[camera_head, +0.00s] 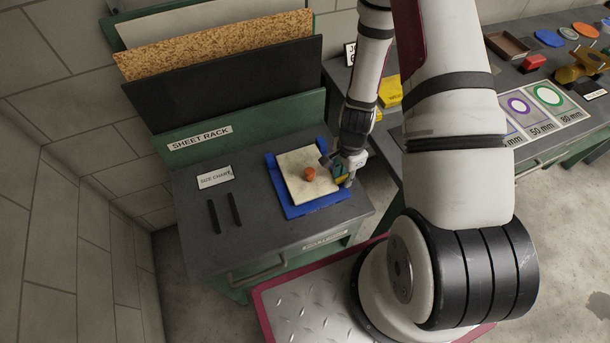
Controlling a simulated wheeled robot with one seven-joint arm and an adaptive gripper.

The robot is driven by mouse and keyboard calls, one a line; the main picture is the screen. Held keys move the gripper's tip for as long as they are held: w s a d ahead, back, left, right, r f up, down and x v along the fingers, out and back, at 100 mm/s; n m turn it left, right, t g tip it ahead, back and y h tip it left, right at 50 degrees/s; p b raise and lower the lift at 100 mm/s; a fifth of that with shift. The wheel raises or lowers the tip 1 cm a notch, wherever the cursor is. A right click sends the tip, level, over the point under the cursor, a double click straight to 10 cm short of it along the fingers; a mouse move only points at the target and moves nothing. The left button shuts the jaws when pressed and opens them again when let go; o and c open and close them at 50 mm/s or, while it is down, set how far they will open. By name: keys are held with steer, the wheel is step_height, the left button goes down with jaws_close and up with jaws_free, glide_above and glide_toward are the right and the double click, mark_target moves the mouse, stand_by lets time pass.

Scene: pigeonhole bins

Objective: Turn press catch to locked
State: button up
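A blue press-like base (323,207) sits on the dark bench top below the sheet rack. A pale square plate (317,189) lies in it, with an orange knob (309,173) standing near its middle. My gripper (341,174) is low over the right edge of the plate, right of the knob and apart from it. A small yellow piece (342,178) shows at the fingers; it may be the catch, but the fingers partly hide it. I cannot tell whether the fingers touch it or how far they are open. No locked or unlocked mark is readable.
A sheet rack (240,118) with upright boards stands behind. A size chart label (214,177) and two dark bars (234,210) lie left of the base. A second bench at right holds a mat with printed circles (546,97), a red block (534,62) and other items.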

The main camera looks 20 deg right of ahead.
steer(key=shift+r, duration=0.15)
step_height(320, 180, up, 6)
steer(key=p, duration=0.2)
steer(key=shift+p, duration=0.3)
step_height(320, 180, up, 12)
stand_by(0.7)
